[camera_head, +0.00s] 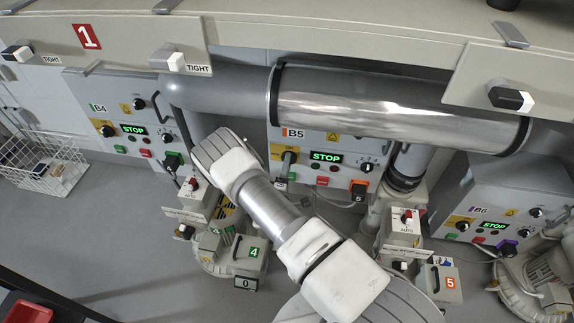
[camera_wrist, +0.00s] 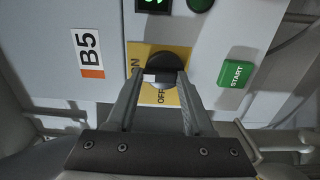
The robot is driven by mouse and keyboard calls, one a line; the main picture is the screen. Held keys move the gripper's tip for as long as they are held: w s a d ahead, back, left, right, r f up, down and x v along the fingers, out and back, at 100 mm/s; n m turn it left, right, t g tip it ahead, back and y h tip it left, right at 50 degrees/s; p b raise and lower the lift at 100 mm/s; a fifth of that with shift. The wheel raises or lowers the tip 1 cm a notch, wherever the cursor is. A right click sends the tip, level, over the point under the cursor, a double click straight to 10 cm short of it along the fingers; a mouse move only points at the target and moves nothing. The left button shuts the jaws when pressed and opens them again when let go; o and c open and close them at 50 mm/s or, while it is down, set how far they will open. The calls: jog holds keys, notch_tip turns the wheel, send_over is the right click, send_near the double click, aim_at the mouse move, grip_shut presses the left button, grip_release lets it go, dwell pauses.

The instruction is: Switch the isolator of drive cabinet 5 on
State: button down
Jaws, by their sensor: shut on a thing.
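Drive cabinet B5 (camera_head: 345,172) stands at the back centre, with its B5 label and a green lit STOP display. Its isolator is a dark round knob (camera_wrist: 163,64) on a yellow plate (camera_wrist: 187,92) marked ON and OFF. In the wrist view ON is left of the knob and OFF below it. A white patch shows on the knob's left part, facing the ON side; the fingers partly cover its handle. My gripper (camera_wrist: 161,77) is shut on the knob, one finger on each side. In the head view my arm covers part of the cabinet.
A green START button (camera_wrist: 237,74) is right of the knob. Cabinets B4 (camera_head: 78,90) and B6 (camera_head: 512,190) flank B5. A silver pipe (camera_head: 400,115) runs above it. Blowers 4 (camera_head: 245,253) and 5 (camera_head: 441,280) stand below. A wire basket (camera_head: 45,165) is far left.

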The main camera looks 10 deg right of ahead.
jog(key=shift+a, duration=0.1)
jog(key=shift+c, duration=1.4)
grip_release()
jog(key=shift+s, duration=0.1)
jog(key=p+v, duration=0.2)
jog(key=v, duration=1.5)
jog(key=shift+s, duration=0.1)
